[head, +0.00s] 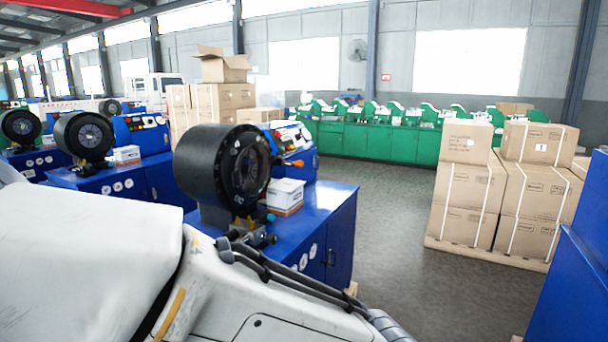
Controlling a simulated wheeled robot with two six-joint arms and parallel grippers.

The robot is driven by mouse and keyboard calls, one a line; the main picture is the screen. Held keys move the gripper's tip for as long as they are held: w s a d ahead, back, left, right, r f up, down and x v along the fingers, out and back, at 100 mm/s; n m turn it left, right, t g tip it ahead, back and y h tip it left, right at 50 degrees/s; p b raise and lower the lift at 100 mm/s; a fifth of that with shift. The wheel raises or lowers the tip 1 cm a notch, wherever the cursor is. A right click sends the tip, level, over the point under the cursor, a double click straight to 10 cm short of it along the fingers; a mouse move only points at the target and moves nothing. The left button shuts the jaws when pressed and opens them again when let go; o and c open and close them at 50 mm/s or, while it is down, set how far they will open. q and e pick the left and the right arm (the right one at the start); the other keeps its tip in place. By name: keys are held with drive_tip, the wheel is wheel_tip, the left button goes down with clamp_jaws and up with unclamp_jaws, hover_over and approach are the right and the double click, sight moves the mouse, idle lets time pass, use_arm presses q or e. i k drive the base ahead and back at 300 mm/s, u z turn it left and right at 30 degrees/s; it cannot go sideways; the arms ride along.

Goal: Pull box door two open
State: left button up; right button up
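I cannot tell which door is box door two. The nearest blue cabinet (340,238) stands under a black crimper (222,168), and its front side with round white gauges and a small dark handle appears shut. Its lower part is hidden behind my white arm link, which fills the lower left. Another blue cabinet-like body (575,270) stands at the right edge, cut off by the frame, with no door clearly visible on it. Neither of my grippers is in view.
Strapped cartons (470,185) stand on a pallet at the right. More cartons (212,98) stack behind the crimpers. A small white box (285,194) sits on the near cabinet. Green machines (390,140) line the back. Grey floor (390,230) is clear in the middle.

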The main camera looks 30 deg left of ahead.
sight(308, 173)
drive_tip(key=i, duration=5.2)
drive_tip(key=u, duration=2.4)
